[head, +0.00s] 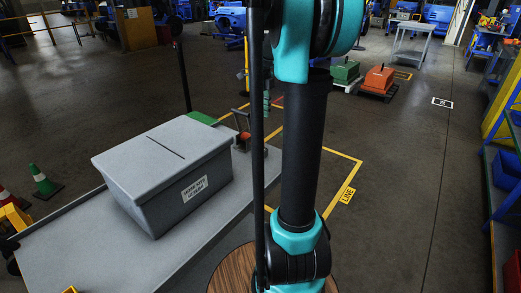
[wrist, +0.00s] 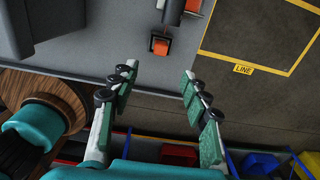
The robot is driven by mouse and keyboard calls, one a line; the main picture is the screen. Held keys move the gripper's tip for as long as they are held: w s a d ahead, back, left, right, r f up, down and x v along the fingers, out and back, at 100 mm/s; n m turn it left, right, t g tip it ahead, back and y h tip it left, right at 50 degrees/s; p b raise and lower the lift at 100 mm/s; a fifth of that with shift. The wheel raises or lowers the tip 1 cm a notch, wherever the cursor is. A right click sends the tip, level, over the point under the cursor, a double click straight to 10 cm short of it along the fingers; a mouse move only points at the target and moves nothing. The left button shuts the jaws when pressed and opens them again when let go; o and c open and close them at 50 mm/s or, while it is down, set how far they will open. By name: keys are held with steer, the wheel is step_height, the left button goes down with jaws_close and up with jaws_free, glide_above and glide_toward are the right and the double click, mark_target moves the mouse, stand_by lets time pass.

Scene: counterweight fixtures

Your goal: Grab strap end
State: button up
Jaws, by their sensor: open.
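A small orange piece (wrist: 160,46), possibly the strap end, sits on a dark square base on the grey table top (wrist: 120,35) in the wrist view. A dark grey upright part with another orange piece (wrist: 193,6) stands just beyond it, cut by the top edge. My gripper (wrist: 158,77) is open, its two green-padded fingers wide apart with nothing between them. In the picture the orange piece lies above the gap between the fingertips, apart from both. In the head view a small red and dark fixture (head: 243,138) stands at the table's far end, partly beside a dark post; its strap is too small to make out.
A grey lidded box (head: 165,175) with a slot stands on the grey table (head: 90,235). Yellow floor lines and a LINE label (head: 347,196) mark the floor right of it. Red and blue bins (wrist: 180,154) line the wrist view's lower edge. Open floor lies to the right.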

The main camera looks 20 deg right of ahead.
mark_target(261, 141)
step_height(261, 141, down, 13)
steer(key=shift+r, duration=0.1)
stand_by(0.5)
steer(key=shift+c, duration=0.4)
jaws_close()
